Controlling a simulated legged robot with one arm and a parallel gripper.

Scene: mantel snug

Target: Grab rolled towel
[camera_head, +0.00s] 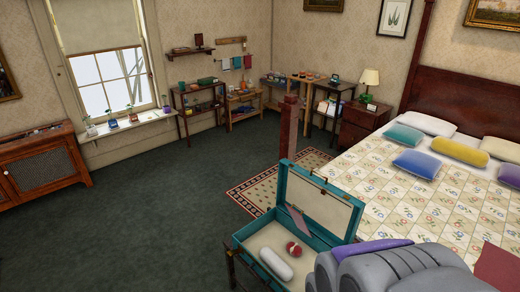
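A teal open case (249,233) stands at the bottom centre, its lid raised on the right side. Inside it lies a white rounded roll (276,264), which looks like the rolled towel. It lies slanted on the pale lining, with a small red and white item (294,248) just to its right. A thin mauve flat piece (298,222) leans near the lid. No gripper fingers can be made out in the picture, and nothing is seen touching the roll.
A large grey ridged shape with purple on top (395,268) fills the bottom right beside the case; I cannot tell what it is. The bed (420,200) stands right, with a wooden post (288,125) at its foot. Green carpet (140,220) is clear to the left.

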